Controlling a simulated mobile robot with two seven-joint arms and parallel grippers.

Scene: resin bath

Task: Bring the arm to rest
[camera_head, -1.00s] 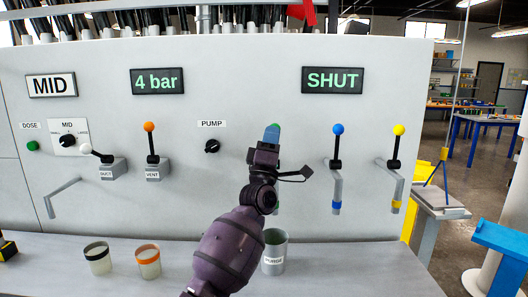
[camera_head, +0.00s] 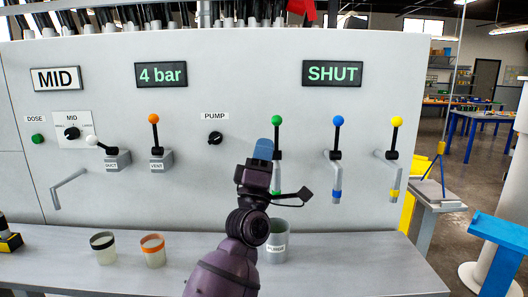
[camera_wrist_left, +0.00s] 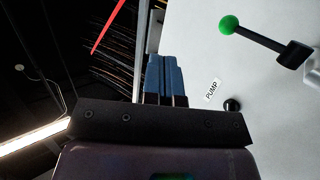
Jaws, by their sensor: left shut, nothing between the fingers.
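My left gripper (camera_head: 263,149) is up in front of the white panel (camera_head: 270,60), with its blue fingers pointing up and closed together. It holds nothing. It stands just left of the green-knobbed lever (camera_head: 277,121) and right of the pump knob (camera_head: 216,138). In the left wrist view the two blue fingers (camera_wrist_left: 164,75) lie side by side, apart from the green knob (camera_wrist_left: 229,25). My right gripper does not show in either view.
Blue (camera_head: 338,121) and yellow (camera_head: 397,122) levers stand to the right. The orange-knobbed vent lever (camera_head: 154,119) is to the left. The purge cup (camera_head: 277,250), a black-banded cup (camera_head: 104,250) and an orange-banded cup (camera_head: 153,252) stand on the counter (camera_head: 345,265).

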